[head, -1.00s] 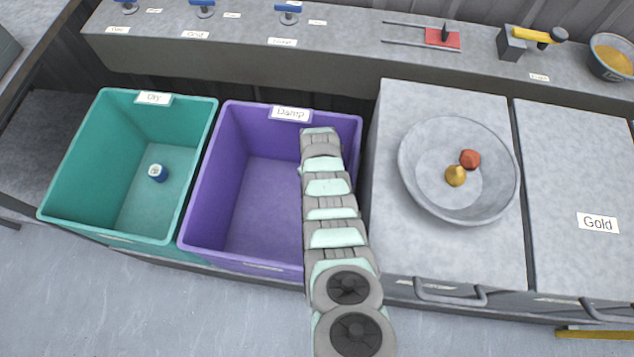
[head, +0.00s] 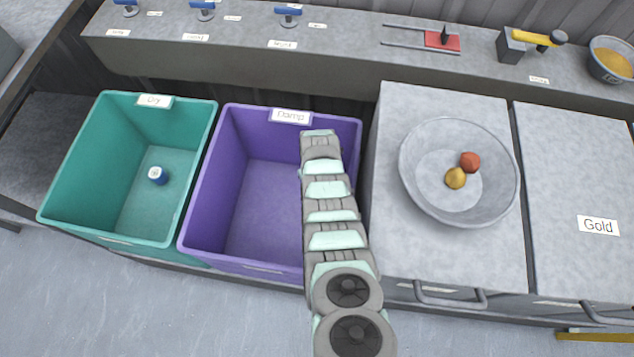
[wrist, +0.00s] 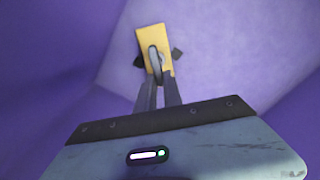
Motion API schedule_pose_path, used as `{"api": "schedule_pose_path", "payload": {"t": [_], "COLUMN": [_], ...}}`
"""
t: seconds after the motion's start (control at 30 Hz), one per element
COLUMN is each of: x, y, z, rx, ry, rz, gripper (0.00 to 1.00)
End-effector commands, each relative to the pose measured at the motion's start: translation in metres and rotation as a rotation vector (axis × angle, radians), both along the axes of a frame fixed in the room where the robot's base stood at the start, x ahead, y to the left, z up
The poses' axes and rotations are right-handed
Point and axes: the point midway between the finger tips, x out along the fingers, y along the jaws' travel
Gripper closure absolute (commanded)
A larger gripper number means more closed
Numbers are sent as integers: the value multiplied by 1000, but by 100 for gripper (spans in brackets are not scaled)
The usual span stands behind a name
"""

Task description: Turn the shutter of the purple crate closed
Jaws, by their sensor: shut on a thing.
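The purple crate (head: 232,262), labelled "Damp", stands open at the top, right of the teal crate. My arm crosses its right part in the head view and hides my gripper there. In the wrist view, my gripper (wrist: 158,82) is inside the purple walls (wrist: 55,60). Its two dark fingers are shut on a small grey handle (wrist: 154,56). The handle sits on a yellow plate (wrist: 149,36), which looks to be the shutter. Dark bits show on both sides of the plate. Whether the shutter is open or closed, I cannot tell.
The teal crate (head: 108,238), labelled "Dry", holds a small blue and white item (head: 157,175). A grey bowl (head: 410,190) with a red lump (head: 470,162) and a gold lump (head: 456,178) stands on the cabinet at right. A long shelf (head: 345,45) with tools runs behind.

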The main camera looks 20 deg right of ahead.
Motion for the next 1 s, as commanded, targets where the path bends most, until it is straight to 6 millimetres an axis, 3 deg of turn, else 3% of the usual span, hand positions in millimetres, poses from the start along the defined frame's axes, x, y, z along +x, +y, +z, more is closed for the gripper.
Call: {"api": "schedule_pose_path", "payload": {"t": [0.47, 1.0], "x": [0, -6], "y": [2, 10], "z": [1, 2], "rx": [-1, 2], "ry": [-2, 2], "rz": [93, 565], "gripper": [100, 100]}}
